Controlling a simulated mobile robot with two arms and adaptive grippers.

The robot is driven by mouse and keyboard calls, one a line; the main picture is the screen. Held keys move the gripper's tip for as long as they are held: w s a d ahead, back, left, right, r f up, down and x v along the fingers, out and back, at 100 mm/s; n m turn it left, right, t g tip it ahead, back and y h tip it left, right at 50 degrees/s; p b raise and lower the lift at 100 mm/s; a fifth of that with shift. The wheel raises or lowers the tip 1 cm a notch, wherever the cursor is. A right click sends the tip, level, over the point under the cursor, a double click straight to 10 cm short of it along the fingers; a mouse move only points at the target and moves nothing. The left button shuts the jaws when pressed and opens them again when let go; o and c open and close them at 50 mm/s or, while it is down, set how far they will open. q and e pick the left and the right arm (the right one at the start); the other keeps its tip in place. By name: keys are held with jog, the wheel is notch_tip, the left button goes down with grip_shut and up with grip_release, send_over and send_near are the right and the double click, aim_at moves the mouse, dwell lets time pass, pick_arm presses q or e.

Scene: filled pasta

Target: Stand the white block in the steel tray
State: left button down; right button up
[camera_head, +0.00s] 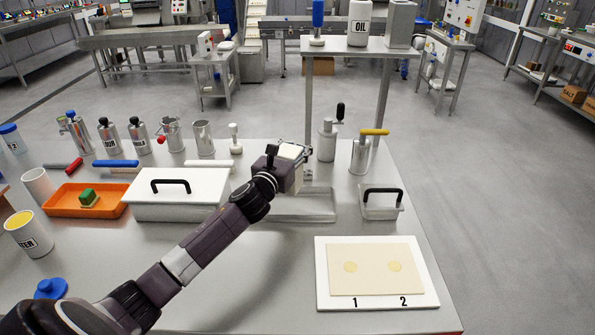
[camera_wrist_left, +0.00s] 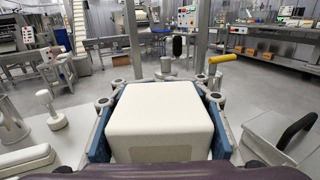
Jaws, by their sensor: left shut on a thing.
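The white block (camera_wrist_left: 160,120) fills the middle of the left wrist view, between the two blue-edged fingers of my left gripper (camera_wrist_left: 160,98). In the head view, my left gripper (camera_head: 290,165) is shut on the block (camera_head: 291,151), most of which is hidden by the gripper. The shallow steel tray (camera_head: 312,217) lies on the table just below and partly behind my gripper and forearm. The block appears held above the tray's back part; the exact height is hard to tell. My right gripper is not in view.
A lidded white box (camera_head: 180,205) stands left of the tray. A small lidded steel container (camera_head: 381,210) stands to the right. A white board with a pasta sheet (camera_head: 375,272) lies front right. Steel canisters and a raised shelf (camera_head: 350,46) stand behind.

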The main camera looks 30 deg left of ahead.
pick_arm(q)
notch_tip(320, 180, down, 7)
jog(key=b, duration=0.1)
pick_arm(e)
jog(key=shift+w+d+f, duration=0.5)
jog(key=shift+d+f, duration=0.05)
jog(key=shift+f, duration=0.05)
pick_arm(q)
jog(key=shift+f, duration=0.15)
jog(key=c, duration=1.9)
grip_release()
jog(key=shift+f, duration=0.1)
jog(key=o, duration=0.8)
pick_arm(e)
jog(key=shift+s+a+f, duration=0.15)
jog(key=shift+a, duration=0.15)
pick_arm(q)
jog(key=shift+s+r, duration=0.1)
jog(key=shift+r, duration=0.1)
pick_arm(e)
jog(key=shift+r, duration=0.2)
